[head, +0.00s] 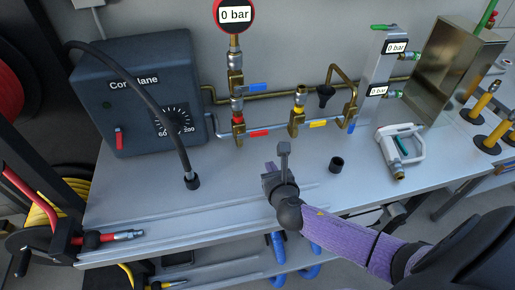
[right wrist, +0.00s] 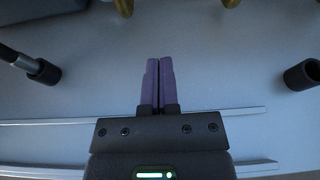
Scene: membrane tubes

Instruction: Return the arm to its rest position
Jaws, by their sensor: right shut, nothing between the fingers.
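My right arm (head: 345,240) reaches in from the lower right of the head view, with a purple forearm. My right gripper (head: 269,167) is over the front part of the grey workbench (head: 230,195). In the right wrist view its two purple fingers (right wrist: 159,65) lie side by side, shut with nothing between them. The bench top shows beyond the fingertips; the height above it is hard to judge. My left gripper is in neither view.
A dark control box (head: 140,95) with a hanging black hose (head: 180,150) stands left. Brass pipes with coloured valves (head: 238,125) line the back. A black cup (head: 337,165) and a white-grey handled tool (head: 400,148) are right. A red-handled hose nozzle (head: 95,238) is front left.

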